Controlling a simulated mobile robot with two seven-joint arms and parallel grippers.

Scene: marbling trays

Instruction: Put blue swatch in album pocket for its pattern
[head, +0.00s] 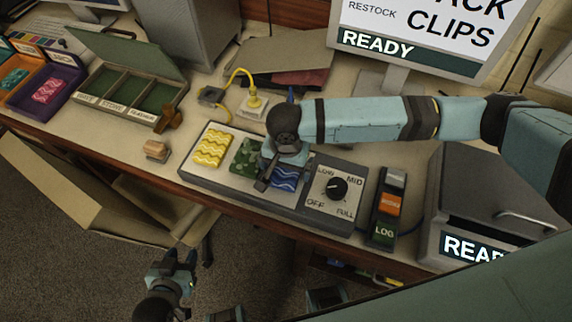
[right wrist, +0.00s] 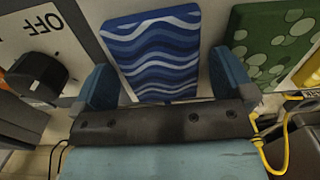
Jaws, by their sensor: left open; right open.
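The blue swatch (head: 287,179), with a wavy pattern, lies at the right of a row on a grey panel. My right gripper (head: 270,172) is open just above it and partly hides it from the head camera. In the right wrist view the blue swatch (right wrist: 152,52) shows between the two spread fingers (right wrist: 165,85), not gripped. The green album (head: 131,88) stands open at the back left with three empty-looking pockets. Its labels include STONE and FEATHER; the left label is hard to read. My left gripper (head: 175,265) is open and empty, low in front of the table.
A yellow wavy swatch (head: 211,148) and a green spotted swatch (head: 246,156) share the grey panel (head: 230,187). A dial (head: 337,188) is at its right end. A yellow cable (head: 241,75) lies behind.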

